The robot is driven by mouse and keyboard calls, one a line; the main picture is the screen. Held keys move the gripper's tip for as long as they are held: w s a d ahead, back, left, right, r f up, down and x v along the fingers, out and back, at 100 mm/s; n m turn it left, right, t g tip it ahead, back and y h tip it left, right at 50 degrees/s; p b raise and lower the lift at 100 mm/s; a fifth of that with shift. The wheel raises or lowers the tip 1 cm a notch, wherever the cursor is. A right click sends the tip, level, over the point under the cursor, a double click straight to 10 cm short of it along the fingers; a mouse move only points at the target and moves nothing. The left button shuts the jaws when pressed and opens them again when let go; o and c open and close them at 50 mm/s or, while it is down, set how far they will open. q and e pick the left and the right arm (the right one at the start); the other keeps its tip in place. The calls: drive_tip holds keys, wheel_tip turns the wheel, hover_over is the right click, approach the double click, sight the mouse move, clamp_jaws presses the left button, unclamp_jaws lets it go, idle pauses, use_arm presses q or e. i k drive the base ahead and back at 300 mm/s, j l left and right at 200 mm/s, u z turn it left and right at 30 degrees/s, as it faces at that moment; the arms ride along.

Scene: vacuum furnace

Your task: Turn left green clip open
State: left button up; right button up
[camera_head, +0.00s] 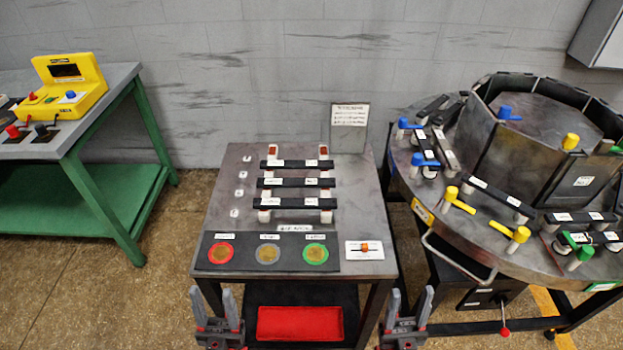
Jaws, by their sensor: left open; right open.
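The round grey furnace table (450,225) stands at the right and carries coloured clips. A green clip (582,254) sits near its right front edge, with its handle turned toward the upper left beside a dark bar with white labels. Further green shows at the right picture edge, partly cut off, so I cannot tell its full shape. My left gripper (213,302) is open and empty at the bottom, left of the red tray. My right gripper (409,302) is open and empty at the bottom, right of the tray. Both are well apart from the clips.
A middle table (218,215) holds dark bars on supports and three coloured rings. A red tray (300,323) lies on its lower shelf. Yellow clips (518,236) and blue clips (423,160) share the furnace table. A bent metal handle (455,262) projects from its front.

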sight(583, 254)
drive_tip(key=z, duration=1.7)
